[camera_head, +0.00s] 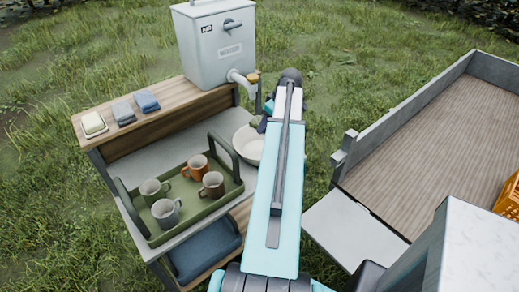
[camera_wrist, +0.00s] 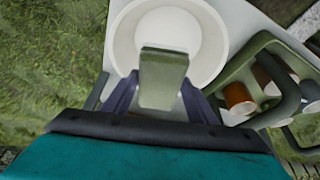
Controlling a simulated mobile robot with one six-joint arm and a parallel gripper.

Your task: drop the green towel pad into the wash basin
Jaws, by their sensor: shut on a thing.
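The green towel pad (camera_wrist: 162,80) is between the two fingers of my gripper (camera_wrist: 163,98) in the wrist view. My gripper is shut on it. The white wash basin (camera_wrist: 124,38) lies behind the pad in that view, and the pad's far end overlaps the basin's opening. The height of the pad above the basin is hard to tell. In the head view the basin (camera_head: 246,146) stands on the bench, partly hidden by my arm.
A green tray (camera_head: 165,236) with several mugs stands beside the basin. A grey water dispenser (camera_head: 212,48) with a tap is on the upper shelf, with two blue-grey folded cloths (camera_head: 146,101) and a soap dish (camera_head: 93,124). A cart bed (camera_head: 430,150) lies to the right.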

